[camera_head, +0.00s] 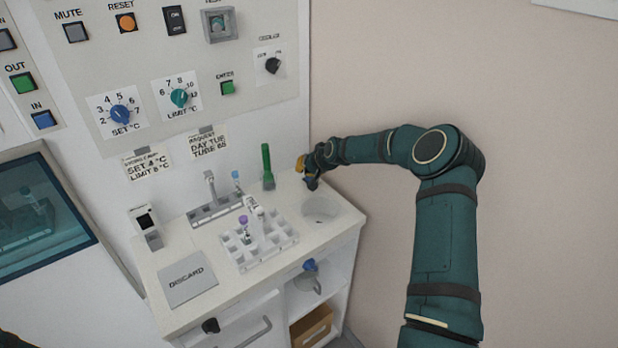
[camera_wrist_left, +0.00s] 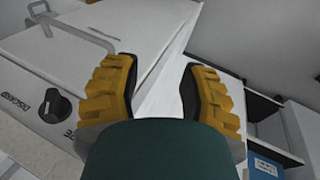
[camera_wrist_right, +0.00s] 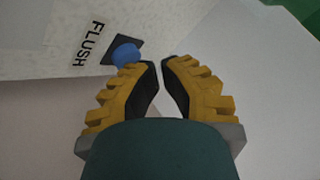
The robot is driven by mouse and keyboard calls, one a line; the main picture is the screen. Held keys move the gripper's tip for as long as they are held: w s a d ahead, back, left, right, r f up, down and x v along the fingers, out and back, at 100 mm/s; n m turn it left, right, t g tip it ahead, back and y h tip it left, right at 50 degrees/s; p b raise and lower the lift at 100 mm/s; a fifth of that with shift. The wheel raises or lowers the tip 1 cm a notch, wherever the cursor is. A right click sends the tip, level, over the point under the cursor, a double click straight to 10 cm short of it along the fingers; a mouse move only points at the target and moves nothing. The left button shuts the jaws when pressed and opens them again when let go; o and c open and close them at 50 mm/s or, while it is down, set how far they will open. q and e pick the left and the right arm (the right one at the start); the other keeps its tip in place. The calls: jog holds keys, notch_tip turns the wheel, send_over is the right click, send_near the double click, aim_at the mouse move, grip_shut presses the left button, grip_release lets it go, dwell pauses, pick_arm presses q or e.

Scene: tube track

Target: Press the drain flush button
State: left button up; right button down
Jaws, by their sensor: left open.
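The flush button (camera_wrist_right: 127,53) is blue, on a dark square base beside the printed word FLUSH, in the right wrist view. My right gripper (camera_wrist_right: 162,63) has its fingertips close together with nothing between them. The tips appear just beside the button; contact cannot be told. In the head view my right gripper (camera_head: 306,172) is at the back right of the counter, behind the round drain basin (camera_head: 320,207); I cannot make out the button there. My left gripper (camera_wrist_left: 158,85) is open and empty in the left wrist view, and outside the head view.
A white tube rack (camera_head: 283,240) with a purple-capped tube stands mid-counter. A green-handled item (camera_head: 267,165) stands left of my right gripper. A DISCARD plate (camera_head: 187,279) lies at the left. A control panel (camera_head: 205,55) is on the wall above. The right wall is bare.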

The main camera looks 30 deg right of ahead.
aim_at(306, 176)
jog(key=shift+f, duration=0.3)
dwell(0.6)
jog(key=shift+r, duration=0.85)
jog(key=shift+r, duration=0.1)
jog(key=shift+r+p, duration=1)
jog(key=shift+r, duration=1.45)
